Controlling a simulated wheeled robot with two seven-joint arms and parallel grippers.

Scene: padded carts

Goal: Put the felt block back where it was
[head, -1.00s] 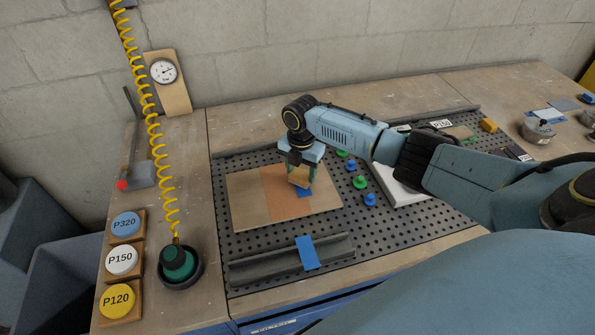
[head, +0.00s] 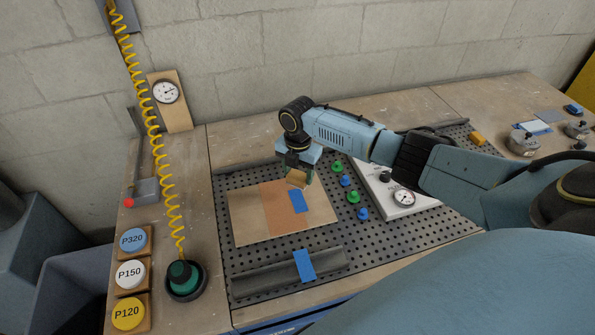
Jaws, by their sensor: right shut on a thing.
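My right gripper (head: 297,178) is shut on a small tan block, the felt block (head: 297,179), over the upper right part of a wooden panel (head: 245,217). The block is tilted, and the gripper hides its top. I cannot tell whether it touches the panel. The panel has a darker orange-brown band (head: 277,215) and a strip of blue tape (head: 298,201) just below the block. My left gripper is not in view.
The panel lies on a black perforated mat (head: 230,255). Green pegs (head: 353,197) and blue pegs (head: 362,214) stand right of it. A grey channel with blue tape (head: 304,265) lies in front. A white board with a gauge (head: 403,198) is further right. A green-topped tool (head: 182,275) stands left.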

